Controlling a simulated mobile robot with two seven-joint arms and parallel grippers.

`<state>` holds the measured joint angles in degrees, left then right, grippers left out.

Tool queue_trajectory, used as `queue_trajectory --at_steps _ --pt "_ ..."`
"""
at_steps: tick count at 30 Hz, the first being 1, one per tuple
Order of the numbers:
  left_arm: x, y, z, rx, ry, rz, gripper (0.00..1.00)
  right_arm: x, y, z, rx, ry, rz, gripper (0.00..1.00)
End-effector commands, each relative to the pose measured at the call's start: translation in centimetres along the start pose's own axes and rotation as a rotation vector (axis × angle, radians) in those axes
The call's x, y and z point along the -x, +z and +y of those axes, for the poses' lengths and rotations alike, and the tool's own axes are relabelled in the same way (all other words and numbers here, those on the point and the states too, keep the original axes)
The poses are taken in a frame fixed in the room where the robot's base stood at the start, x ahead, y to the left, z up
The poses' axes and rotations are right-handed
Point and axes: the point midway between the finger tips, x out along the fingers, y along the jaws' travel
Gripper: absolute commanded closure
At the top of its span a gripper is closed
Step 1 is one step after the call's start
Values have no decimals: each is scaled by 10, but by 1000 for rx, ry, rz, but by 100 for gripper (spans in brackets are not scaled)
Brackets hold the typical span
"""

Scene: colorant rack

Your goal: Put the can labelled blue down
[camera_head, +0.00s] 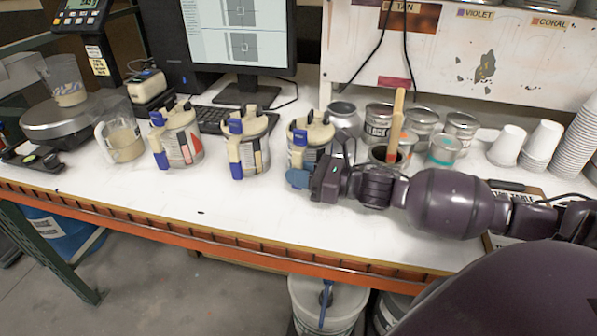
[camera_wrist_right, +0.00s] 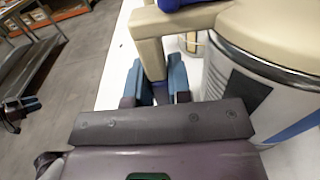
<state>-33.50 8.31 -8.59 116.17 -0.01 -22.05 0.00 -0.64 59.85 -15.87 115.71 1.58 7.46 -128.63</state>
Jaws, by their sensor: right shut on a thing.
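Three metal cans with beige lids and beige handles with blue tips stand in a row: a left can (camera_head: 180,145), a middle can (camera_head: 252,155) and a right can (camera_head: 304,158). I cannot read a colour name on them. My right gripper (camera_head: 298,179) is at the right can. In the right wrist view its blue fingers (camera_wrist_right: 157,88) are shut on the beige handle (camera_wrist_right: 150,50), beside the can's metal body (camera_wrist_right: 225,75). My arm hides part of this can, and I cannot tell whether its base touches the table. My left gripper is not in view.
The white table (camera_head: 200,220) is clear along its front. A clear jug (camera_head: 123,140) and a scale (camera_head: 62,118) are at left. A monitor (camera_head: 240,35) and keyboard (camera_head: 222,120) stand behind. Several small cans, an open can with a stick (camera_head: 397,115) and cup stacks (camera_head: 540,145) are at right.

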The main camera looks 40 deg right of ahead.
Motion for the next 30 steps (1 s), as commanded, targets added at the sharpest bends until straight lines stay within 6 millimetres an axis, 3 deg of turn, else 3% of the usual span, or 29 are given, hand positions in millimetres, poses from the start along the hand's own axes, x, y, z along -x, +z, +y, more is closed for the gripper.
queue_trajectory --at_steps 1,2,7,19,30 --pt "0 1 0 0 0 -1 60 0 0 0 4 1 -4 100" --pt "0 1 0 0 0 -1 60 0 -2 0 -1 0 0 80" --pt "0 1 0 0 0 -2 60 0 -1 0 -1 0 0 56" --pt "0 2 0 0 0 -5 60 4 1 0 -1 -1 1 56" --pt "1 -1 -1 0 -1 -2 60 51 0 0 -2 -3 3 56"
